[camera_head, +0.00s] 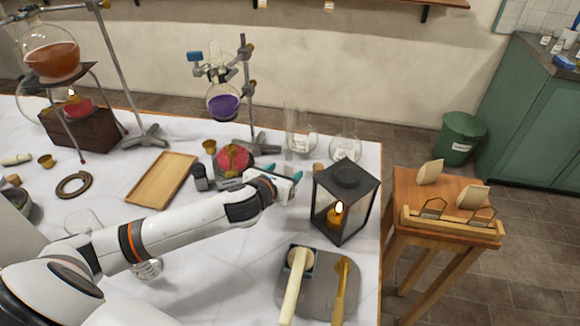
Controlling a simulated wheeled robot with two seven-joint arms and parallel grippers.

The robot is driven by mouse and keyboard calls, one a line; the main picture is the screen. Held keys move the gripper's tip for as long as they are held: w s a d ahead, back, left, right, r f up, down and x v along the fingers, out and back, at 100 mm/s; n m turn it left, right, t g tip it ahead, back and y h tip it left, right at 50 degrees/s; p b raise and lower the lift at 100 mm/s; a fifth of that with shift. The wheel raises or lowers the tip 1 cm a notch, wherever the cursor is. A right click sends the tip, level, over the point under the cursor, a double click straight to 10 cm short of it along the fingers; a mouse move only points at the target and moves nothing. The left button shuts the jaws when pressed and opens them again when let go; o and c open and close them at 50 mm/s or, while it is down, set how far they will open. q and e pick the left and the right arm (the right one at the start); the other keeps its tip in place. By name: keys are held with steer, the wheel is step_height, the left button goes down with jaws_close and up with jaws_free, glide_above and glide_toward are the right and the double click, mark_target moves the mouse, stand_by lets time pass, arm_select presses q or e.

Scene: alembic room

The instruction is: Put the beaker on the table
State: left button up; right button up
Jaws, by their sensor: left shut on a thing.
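My left gripper (284,172) reaches in from the left over the white table (215,270), near the lantern's left side. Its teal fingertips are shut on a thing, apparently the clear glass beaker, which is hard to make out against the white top. I cannot tell whether the held glass touches the table. My right gripper is not in view.
A lit black lantern (345,200) stands close right of the gripper. Clear glassware (299,142) and a round flask (345,148) stand behind it. A red-filled flask (233,160), a stand and a wooden tray (162,180) are to the left. A tool board (318,297) lies in front.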

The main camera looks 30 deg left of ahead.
mark_target(289, 170)
arm_select(q)
steer(key=x, duration=0.4)
steer(key=shift+w+d, duration=0.1)
steer(key=shift+w, duration=0.05)
steer(key=shift+r, duration=0.1)
steer(key=o, duration=1.3)
steer(key=shift+f, duration=0.2)
steer(key=shift+o, duration=0.2)
